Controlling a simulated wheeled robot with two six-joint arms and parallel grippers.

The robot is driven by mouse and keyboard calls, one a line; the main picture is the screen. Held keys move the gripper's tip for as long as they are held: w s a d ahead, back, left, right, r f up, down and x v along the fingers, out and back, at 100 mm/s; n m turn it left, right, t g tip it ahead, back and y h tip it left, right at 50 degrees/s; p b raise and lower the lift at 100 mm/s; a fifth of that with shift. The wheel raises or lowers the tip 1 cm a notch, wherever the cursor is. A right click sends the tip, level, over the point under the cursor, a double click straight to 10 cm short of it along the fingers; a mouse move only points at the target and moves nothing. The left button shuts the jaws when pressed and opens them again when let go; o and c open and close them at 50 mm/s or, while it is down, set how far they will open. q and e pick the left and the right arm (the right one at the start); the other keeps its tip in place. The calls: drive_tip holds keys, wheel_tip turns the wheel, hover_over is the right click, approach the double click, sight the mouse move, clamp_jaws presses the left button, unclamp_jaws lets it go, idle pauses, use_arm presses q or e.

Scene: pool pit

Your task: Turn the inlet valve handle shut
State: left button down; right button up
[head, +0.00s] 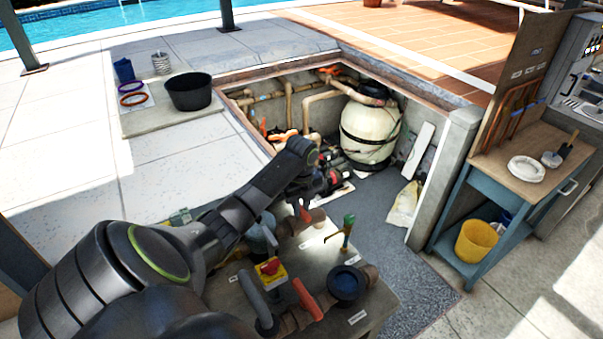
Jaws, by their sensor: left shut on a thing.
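A red valve handle (305,214) sits on a brown pipe fitting (318,217) at the far side of the bench (372,312). My left gripper (303,202) reaches down to it from above, shut on this handle. The fingers are small and dark here, and much of the handle's upper part is hidden. A second red handle (308,299) stands on the pipe nearer to me, beside a grey lever (257,298). The labels are too small to read, so I cannot tell from them which valve is the inlet. My right gripper is not in view.
A green tap (348,229) stands right of the gripped handle. A yellow box with a red knob (270,268) is nearer. Behind lies the pit with a cream filter tank (371,128) and pipes. A side table (513,160) stands at right, with a yellow bucket (477,243) below.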

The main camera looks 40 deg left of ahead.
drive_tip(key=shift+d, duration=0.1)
use_arm(q)
drive_tip(key=c, duration=1.3)
unclamp_jaws()
drive_tip(key=shift+r, duration=0.1)
